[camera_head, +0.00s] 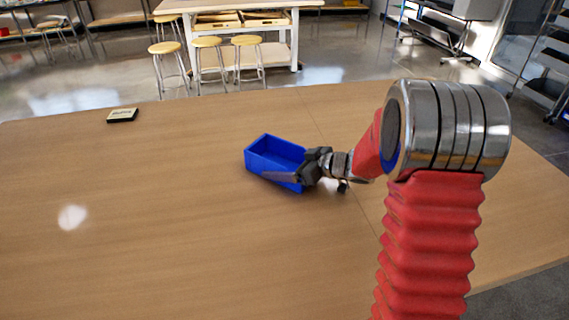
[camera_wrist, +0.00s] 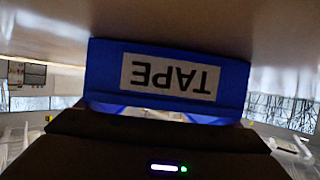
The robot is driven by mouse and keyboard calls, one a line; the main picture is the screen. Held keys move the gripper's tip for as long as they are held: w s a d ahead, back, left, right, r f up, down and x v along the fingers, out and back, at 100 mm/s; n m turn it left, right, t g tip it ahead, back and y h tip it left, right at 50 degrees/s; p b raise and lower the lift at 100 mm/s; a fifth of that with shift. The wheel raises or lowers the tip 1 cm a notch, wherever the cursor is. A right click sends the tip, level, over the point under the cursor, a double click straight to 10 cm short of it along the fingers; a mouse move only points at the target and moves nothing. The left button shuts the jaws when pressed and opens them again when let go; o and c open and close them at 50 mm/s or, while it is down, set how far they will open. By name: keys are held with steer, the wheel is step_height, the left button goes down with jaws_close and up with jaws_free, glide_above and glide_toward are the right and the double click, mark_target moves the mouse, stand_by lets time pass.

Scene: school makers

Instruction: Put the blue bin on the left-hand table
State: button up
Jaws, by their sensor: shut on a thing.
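The blue bin (camera_head: 268,154) is an open rectangular box at the middle of the wooden table in the head view. My gripper (camera_head: 305,176) is shut on its right end. In the wrist view the blue bin (camera_wrist: 170,78) fills the middle, with a white label reading TAPE upside down. The lower part of the bin is hidden behind my gripper (camera_wrist: 165,122) there. I cannot tell whether the bin touches the tabletop or is held just above it.
The wooden table (camera_head: 130,220) is mostly bare around the bin. A small dark-sided block (camera_head: 122,115) lies at its far left. Beyond the far edge are stools (camera_head: 207,42) and a white workbench (camera_head: 295,40). Shelving stands at the far right.

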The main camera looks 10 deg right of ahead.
steer(key=o, duration=1)
steer(key=shift+s+d+r, duration=0.25)
steer(key=shift+d, duration=0.05)
steer(key=v, duration=1.1)
steer(key=shift+s+d, duration=0.1)
steer(key=shift+s, duration=0.05)
